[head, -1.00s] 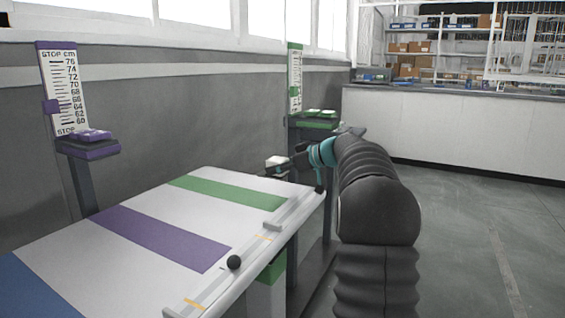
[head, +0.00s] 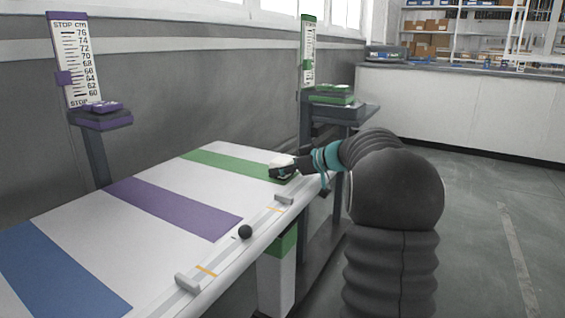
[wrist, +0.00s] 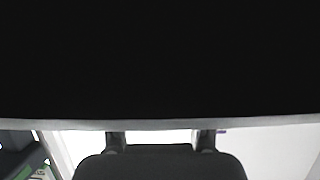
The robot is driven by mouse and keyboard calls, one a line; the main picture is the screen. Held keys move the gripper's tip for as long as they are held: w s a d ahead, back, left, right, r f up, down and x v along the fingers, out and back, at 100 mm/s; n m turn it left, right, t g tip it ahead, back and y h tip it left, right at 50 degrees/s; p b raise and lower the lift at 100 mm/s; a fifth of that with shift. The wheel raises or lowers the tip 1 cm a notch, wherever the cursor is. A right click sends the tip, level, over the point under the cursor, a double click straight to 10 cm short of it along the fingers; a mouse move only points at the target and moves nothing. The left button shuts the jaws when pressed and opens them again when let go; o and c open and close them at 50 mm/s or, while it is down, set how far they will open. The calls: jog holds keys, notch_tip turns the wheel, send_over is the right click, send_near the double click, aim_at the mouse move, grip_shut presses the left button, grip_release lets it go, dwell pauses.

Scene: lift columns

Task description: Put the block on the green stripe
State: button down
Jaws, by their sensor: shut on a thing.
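A small whitish block (head: 281,161) is in my gripper (head: 284,171), at the right end of the green stripe (head: 230,163) on the white table top. My gripper is shut on the block and partly hides it. I cannot tell whether the block touches the stripe or is just above it. In the wrist view a large dark surface with a pale lower edge fills most of the picture, and the two fingers (wrist: 161,138) show below it.
The table also has a purple stripe (head: 172,207) and a blue stripe (head: 60,270). A rail with a black ball (head: 245,232) runs along its near edge. A purple-marked scale post (head: 75,60) and a green-marked one (head: 309,55) stand behind. Open floor lies at right.

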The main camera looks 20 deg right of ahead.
dwell(0.3)
jog(key=shift+c, duration=1.8)
grip_release()
jog(key=shift+r, duration=0.2)
jog(key=v, duration=1.2)
jog(key=shift+f, duration=0.2)
